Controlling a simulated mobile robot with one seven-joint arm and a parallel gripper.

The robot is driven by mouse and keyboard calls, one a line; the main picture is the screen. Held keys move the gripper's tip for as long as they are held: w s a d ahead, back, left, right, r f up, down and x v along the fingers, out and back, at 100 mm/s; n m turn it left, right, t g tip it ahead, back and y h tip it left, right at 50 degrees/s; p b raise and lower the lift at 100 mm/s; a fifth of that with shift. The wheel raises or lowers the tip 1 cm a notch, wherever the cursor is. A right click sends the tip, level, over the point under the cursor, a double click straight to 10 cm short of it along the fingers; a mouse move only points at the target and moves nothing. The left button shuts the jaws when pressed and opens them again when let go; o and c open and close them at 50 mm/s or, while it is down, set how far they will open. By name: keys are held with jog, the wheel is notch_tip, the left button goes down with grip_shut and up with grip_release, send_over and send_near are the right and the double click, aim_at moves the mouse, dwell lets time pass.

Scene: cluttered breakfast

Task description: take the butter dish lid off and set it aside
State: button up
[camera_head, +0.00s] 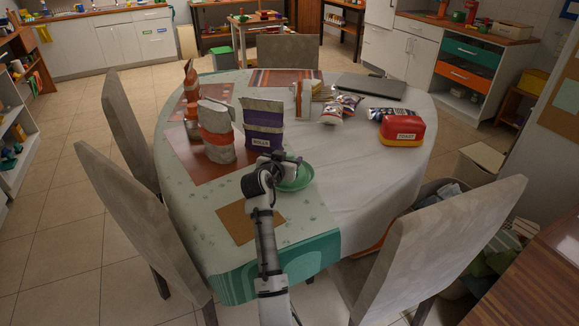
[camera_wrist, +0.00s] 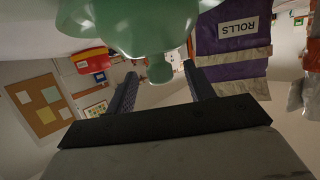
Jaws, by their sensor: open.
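The green butter dish (camera_head: 297,182) stands on the table just right of my gripper (camera_head: 276,162) in the head view. My arm hides part of it, and I cannot make out where the lid meets the base there. In the wrist view, which is upside down, the rounded green lid (camera_wrist: 135,25) fills the top middle. Its small knob (camera_wrist: 160,73) shows between the two dark fingers of my gripper (camera_wrist: 161,70). The fingers are apart, with a gap on both sides of the knob. I cannot tell how far beyond the fingertips the knob lies.
A purple bag labelled ROLLS (camera_head: 263,122) stands close behind the dish. A grey and orange bag (camera_head: 217,135) stands left of it. A red and yellow TOAST container (camera_head: 402,128) is at the right. The white tablecloth (camera_head: 350,180) right of the dish is clear.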

jog(key=shift+x, duration=1.15)
jog(key=shift+r, duration=0.1)
jog(key=c, duration=1.1)
jog(key=shift+r, duration=0.1)
jog(key=shift+c, duration=0.2)
notch_tip(320, 180, up, 20)
jog(key=b, duration=0.2)
jog(key=shift+b, duration=0.4)
